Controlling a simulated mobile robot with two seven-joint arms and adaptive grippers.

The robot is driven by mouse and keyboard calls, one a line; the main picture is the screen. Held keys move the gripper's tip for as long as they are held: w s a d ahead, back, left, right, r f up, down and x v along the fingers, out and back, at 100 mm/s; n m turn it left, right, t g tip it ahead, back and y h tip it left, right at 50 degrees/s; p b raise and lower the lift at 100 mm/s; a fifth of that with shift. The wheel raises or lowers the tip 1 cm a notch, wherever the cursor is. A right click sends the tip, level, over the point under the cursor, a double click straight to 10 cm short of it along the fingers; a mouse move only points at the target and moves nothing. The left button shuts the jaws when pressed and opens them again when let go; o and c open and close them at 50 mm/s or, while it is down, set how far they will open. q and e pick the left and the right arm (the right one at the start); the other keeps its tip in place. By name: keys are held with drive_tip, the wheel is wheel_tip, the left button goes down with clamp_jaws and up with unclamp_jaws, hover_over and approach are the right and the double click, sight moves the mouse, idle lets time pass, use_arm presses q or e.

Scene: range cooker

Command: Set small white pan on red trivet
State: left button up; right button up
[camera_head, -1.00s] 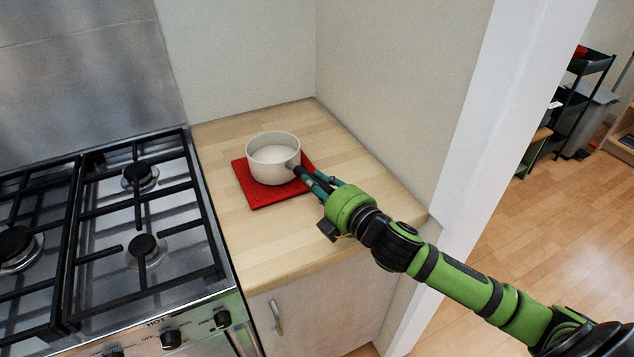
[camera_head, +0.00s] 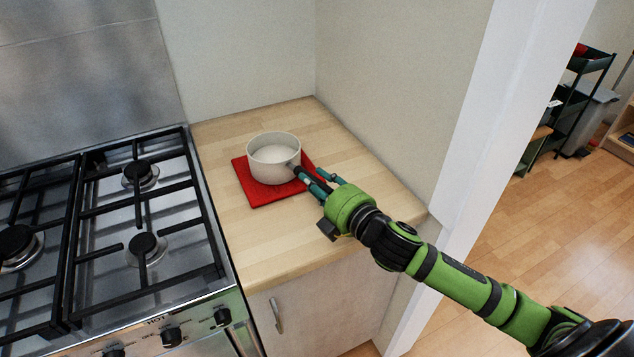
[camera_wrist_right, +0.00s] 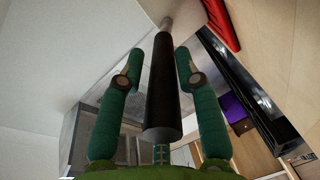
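The small white pan (camera_head: 273,165) stands upright on the red trivet (camera_head: 258,196) on the wooden counter. Its dark handle points to the lower right. My right gripper (camera_head: 320,183) is open with its fingers on either side of the handle. In the right wrist view the black handle (camera_wrist_right: 163,95) lies between the two green fingers, with a gap on both sides. A red edge of the trivet (camera_wrist_right: 222,22) shows at the top there. The pan hides the middle of the trivet. My left gripper is not in view.
A gas cooker (camera_head: 150,250) with black grates adjoins the counter on the left. Walls close the counter (camera_head: 360,180) at the back and right. Bare counter lies in front of and behind the trivet. A black shelf cart (camera_head: 575,105) stands beyond the doorway.

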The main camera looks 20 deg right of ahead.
drive_tip(key=shift+s+f, duration=0.1)
drive_tip(key=shift+f, duration=0.15)
drive_tip(key=v, duration=1.2)
drive_tip(key=shift+r, duration=0.25)
